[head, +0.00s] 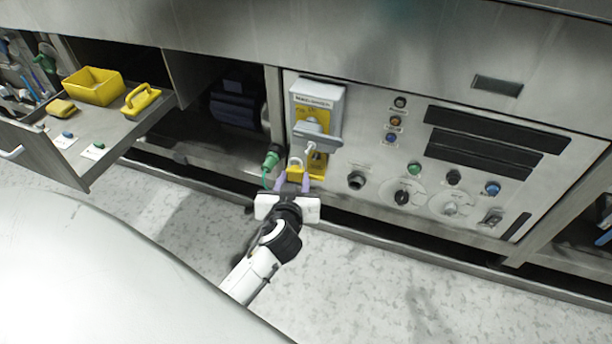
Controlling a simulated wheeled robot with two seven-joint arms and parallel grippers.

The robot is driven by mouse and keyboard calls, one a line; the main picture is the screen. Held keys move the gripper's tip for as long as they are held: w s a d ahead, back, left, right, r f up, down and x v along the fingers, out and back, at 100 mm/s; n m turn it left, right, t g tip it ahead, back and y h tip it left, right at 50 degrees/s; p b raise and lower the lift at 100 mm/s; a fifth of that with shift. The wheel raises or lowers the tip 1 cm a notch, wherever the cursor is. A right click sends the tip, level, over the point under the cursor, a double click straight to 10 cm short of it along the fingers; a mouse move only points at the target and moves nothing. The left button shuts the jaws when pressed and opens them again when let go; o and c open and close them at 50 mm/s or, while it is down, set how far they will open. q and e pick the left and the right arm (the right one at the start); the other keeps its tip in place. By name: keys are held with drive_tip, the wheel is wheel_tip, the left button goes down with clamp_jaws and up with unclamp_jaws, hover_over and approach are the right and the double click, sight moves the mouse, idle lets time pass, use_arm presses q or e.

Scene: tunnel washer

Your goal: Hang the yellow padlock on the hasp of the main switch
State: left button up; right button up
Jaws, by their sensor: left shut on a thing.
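The main switch (318,106) is a grey box with a yellow plate and a grey handle, at the left end of the control panel. Its hasp (311,147) is a small light loop just below the handle. My left gripper (292,182) is shut on the yellow padlock (295,173), just below and left of the hasp. The padlock is upright with its pale shackle on top. The shackle is close to the hasp; I cannot tell whether they touch. My right gripper is not in view.
The panel has several knobs and buttons (403,197) to the right. A green connector (271,160) hangs just left of the padlock. An open drawer (120,134) at the left holds a yellow box (93,86) and a yellow handled tool (141,99). The floor in front is clear.

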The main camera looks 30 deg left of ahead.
sight(300, 181)
use_arm(q)
drive_tip(key=shift+w+a+f, duration=0.25)
drive_tip(key=shift+w+f, duration=0.45)
drive_tip(key=shift+w, duration=0.35)
drive_tip(key=shift+w+a+f, duration=0.2)
drive_tip(key=shift+w+f, duration=0.5)
drive_tip(key=shift+w, duration=0.3)
drive_tip(key=shift+w+a+f+b, duration=0.25)
drive_tip(key=shift+w+b, duration=0.25)
drive_tip(key=shift+w, duration=0.35)
drive_tip(key=shift+w+a+f+b, duration=0.15)
drive_tip(key=shift+w+f+b, duration=0.25)
drive_tip(key=shift+w, duration=0.4)
drive_tip(key=shift+w+a+f+b, duration=0.2)
drive_tip(key=shift+w+b, duration=0.35)
drive_tip(key=shift+w, duration=0.3)
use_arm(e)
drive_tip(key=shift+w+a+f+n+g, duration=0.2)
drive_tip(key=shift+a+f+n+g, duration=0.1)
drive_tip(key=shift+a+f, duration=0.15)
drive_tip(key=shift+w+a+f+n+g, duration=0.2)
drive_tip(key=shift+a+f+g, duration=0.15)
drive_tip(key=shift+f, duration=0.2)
use_arm(q)
drive_tip(key=shift+r, duration=0.1)
